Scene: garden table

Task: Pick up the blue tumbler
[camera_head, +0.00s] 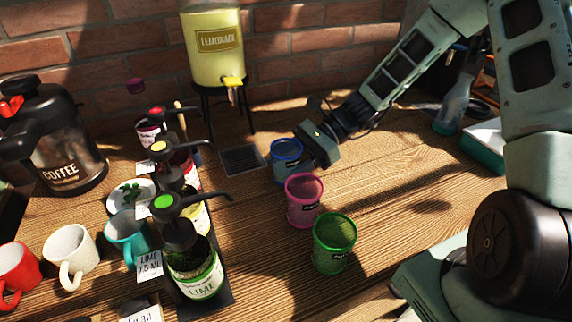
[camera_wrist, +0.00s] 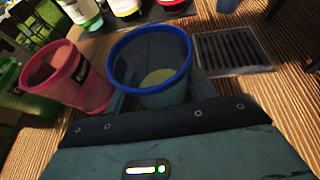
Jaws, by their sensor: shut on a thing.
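The blue tumbler (camera_head: 286,162) stands on the wooden table behind the pink tumbler. My gripper (camera_head: 306,160) reaches it from the right and is shut on it. In the wrist view the blue tumbler (camera_wrist: 152,68) is upright between my fingers, its blue rim facing the camera and its inside visible. The fingers (camera_wrist: 156,100) are mostly hidden by the tumbler and the gripper body. I cannot tell whether its base touches the table.
A pink tumbler (camera_head: 304,200) and a green tumbler (camera_head: 334,244) stand in front. A drip grate (camera_head: 243,161) lies left of the blue tumbler. Pump bottles (camera_head: 195,265), mugs (camera_head: 70,250) and a coffee urn (camera_head: 65,150) fill the left. A lemonade dispenser (camera_head: 213,50) stands behind.

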